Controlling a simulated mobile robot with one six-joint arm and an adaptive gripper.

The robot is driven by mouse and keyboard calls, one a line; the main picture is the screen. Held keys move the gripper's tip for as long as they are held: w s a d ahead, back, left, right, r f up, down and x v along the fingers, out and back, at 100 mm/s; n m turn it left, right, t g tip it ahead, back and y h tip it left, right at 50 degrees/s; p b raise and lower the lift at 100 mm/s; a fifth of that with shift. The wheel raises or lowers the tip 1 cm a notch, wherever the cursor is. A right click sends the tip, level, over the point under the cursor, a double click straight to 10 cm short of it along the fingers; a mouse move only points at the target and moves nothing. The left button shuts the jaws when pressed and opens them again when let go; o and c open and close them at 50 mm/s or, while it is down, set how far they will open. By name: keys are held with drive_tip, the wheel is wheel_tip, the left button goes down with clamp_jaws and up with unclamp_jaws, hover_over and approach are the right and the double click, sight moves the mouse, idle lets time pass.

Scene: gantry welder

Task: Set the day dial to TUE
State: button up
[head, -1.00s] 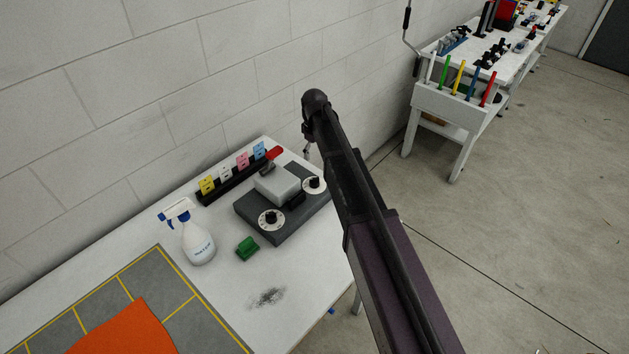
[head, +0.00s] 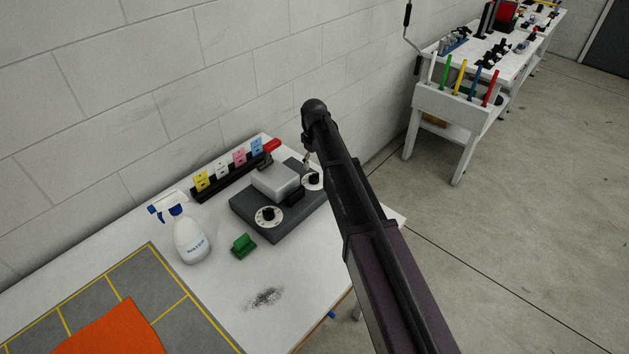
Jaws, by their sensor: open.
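A dark grey box (head: 285,222) with a light grey raised block (head: 276,182) stands on the white table. It carries two round white dials with black knobs. One dial (head: 268,217) is at its near left, the other (head: 314,181) at its far right. Their lettering is too small to read, so I cannot tell which is the day dial or where it points. My arm reaches over the table's right side. Only a small part of my open gripper (head: 307,160) shows, just above the far right dial; I cannot tell whether it touches. The rest is hidden behind my arm.
A spray bottle (head: 190,238) and a green block (head: 243,245) stand left of the box. A black rack (head: 232,181) with coloured cards and a red-handled item (head: 271,146) lie behind it, near the wall. An orange sheet (head: 112,330) lies on a grey mat (head: 158,274).

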sight(314, 174)
drive_tip(key=shift+f+b, duration=3.15)
drive_tip(key=shift+f, duration=0.25)
drive_tip(key=shift+c, duration=0.2)
drive_tip(key=c, duration=1.1)
